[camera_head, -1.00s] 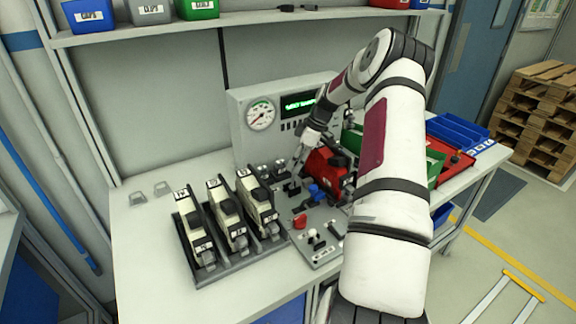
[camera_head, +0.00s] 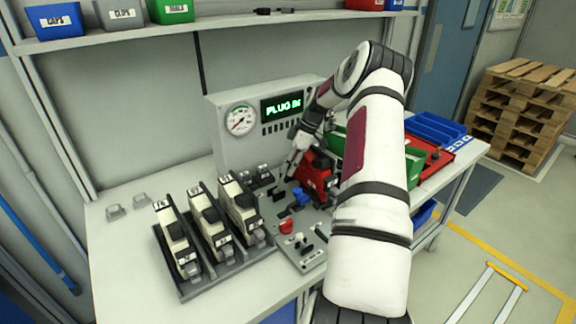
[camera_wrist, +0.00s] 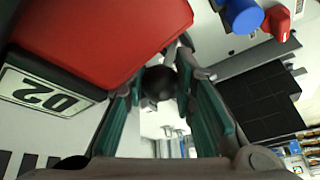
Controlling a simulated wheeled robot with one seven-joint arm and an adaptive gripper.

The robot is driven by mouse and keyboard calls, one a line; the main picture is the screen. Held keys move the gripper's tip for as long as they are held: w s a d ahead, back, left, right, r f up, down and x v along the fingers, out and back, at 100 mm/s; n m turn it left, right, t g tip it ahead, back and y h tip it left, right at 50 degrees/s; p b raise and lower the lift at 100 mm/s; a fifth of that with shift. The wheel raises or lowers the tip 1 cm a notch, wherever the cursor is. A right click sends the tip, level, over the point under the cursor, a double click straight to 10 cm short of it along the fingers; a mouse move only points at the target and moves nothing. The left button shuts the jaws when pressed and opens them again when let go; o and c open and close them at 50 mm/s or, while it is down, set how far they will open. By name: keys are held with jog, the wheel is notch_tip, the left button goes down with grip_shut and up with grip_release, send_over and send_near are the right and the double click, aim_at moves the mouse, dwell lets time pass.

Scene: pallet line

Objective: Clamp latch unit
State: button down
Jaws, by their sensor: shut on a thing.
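In the wrist view, my green-padded fingers (camera_wrist: 162,92) are closed around a round black knob (camera_wrist: 158,82). What the knob is fixed to is hidden. A blue part (camera_head: 300,197) and a red knob (camera_head: 286,227) are on the fixture plate; they also show at the wrist view's upper right.
Several cream units (camera_head: 208,222) stand in a dark rack (camera_head: 229,264) at the left. The panel display (camera_head: 283,106) reads "PLUG IN". A green bin (camera_head: 414,166) and red tray (camera_head: 436,158) lie behind my arm. The bench's left end is mostly clear.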

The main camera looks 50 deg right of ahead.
jog(key=shift+s+d+f, duration=0.15)
jog(key=c, duration=1.3)
grip_release()
jog(key=v, duration=1.2)
